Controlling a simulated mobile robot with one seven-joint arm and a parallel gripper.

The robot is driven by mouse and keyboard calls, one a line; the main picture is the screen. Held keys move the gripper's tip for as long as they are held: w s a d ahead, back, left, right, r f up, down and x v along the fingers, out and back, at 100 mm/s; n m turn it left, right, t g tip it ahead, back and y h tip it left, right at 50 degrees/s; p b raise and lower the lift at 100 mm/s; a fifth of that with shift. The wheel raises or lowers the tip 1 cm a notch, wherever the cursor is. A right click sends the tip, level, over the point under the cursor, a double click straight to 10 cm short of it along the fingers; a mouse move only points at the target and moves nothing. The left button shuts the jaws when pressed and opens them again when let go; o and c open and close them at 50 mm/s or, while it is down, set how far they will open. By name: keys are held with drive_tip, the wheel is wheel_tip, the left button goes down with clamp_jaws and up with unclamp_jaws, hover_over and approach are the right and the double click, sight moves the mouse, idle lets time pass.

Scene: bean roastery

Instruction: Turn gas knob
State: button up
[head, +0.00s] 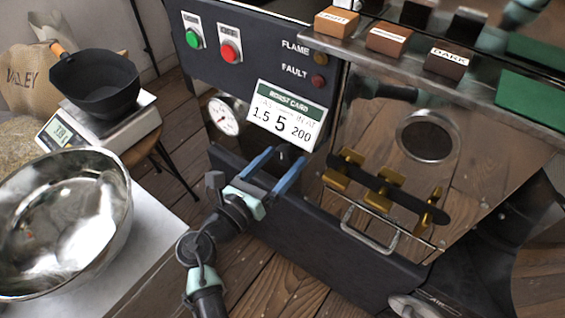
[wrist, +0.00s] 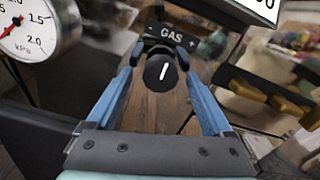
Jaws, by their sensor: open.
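The gas knob (wrist: 162,73) is a round black knob with a white pointer line, below a black GAS label (wrist: 172,37) with minus and plus marks. The line leans slightly right of upright in the wrist view. My gripper (wrist: 164,62) is open, its two blue fingers on either side of the knob with gaps visible, apart from it in the picture. In the head view my gripper (head: 284,163) points at the roaster's front below the roast card (head: 287,115), which reads 1.5, 5 and 200. The knob is mostly hidden there.
A pressure gauge in kPa (head: 223,116) sits left of the knob; it also shows in the wrist view (wrist: 28,27). Brass fittings (head: 380,190) and a handle (head: 368,236) lie to the right. A steel bowl (head: 112,232) and a scale (head: 130,127) stand at left.

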drive_tip(key=shift+w+d, duration=0.25)
drive_tip(key=shift+w, duration=0.1)
drive_tip(key=shift+c, duration=0.2)
clamp_jaws()
